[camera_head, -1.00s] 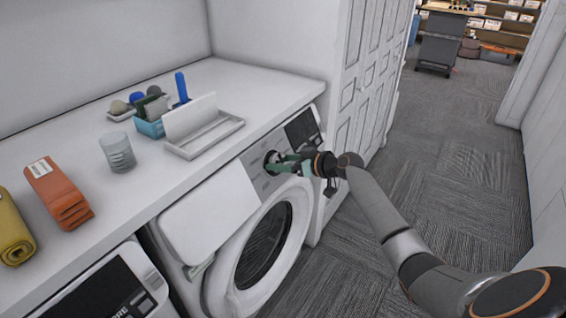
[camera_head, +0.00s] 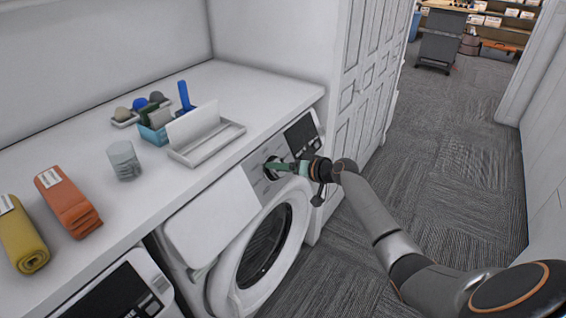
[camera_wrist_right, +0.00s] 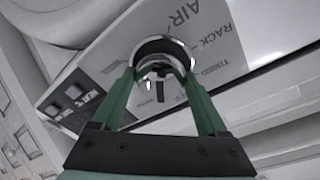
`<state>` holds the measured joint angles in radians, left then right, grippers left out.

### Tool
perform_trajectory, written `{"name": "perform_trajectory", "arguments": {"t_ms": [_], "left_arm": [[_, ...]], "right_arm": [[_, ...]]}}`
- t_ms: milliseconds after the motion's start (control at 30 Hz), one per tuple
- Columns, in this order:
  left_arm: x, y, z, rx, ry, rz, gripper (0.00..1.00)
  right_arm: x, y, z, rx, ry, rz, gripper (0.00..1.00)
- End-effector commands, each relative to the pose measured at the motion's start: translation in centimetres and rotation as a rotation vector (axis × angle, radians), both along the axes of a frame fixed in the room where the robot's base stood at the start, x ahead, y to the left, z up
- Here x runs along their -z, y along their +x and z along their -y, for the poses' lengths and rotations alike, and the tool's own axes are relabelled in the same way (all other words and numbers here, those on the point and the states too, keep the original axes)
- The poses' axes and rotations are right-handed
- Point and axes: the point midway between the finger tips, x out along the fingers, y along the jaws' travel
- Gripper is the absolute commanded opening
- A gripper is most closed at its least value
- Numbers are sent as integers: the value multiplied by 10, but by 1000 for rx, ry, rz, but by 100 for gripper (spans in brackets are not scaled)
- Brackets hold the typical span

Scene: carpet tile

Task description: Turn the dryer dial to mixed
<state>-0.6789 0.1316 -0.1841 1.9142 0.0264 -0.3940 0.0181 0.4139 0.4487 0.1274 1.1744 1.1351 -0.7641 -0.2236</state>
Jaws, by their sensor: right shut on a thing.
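The dryer (camera_head: 214,217) is the white front-loading machine under the counter, with a round door. Its dial (camera_head: 272,169) is a silver knob on the grey control panel. In the right wrist view the dial (camera_wrist_right: 163,48) has a chrome rim, and printed words such as AIR, RACK and TIMED stand around it. My right gripper (camera_head: 280,166) has its green fingers shut on the dial; the fingertips also meet it in the right wrist view (camera_wrist_right: 162,75). The dial's pointer and the mixed mark cannot be made out. My left gripper is not in view.
The white counter (camera_head: 70,145) above holds a glass (camera_head: 124,160), folded towels (camera_head: 67,201), a white tray (camera_head: 207,142) and a blue box of small items. A second machine (camera_head: 120,290) stands at left. Carpet to the right is open.

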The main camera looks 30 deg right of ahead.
Motion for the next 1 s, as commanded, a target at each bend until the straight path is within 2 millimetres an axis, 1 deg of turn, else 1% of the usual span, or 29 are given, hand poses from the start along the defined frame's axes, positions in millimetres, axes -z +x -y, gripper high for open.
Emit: {"name": "perform_trajectory", "arguments": {"t_ms": [33,100,400,800,1000], "left_arm": [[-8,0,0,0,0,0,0],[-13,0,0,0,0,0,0],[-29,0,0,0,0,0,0],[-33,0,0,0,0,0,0],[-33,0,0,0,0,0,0]], "right_arm": [[-4,0,0,21,37,-17,21],[-4,0,0,50,92,-39,21],[-2,0,0,180,326,-136,21],[0,0,1,343,621,-257,21],[0,0,1,404,730,-302,21]]}}
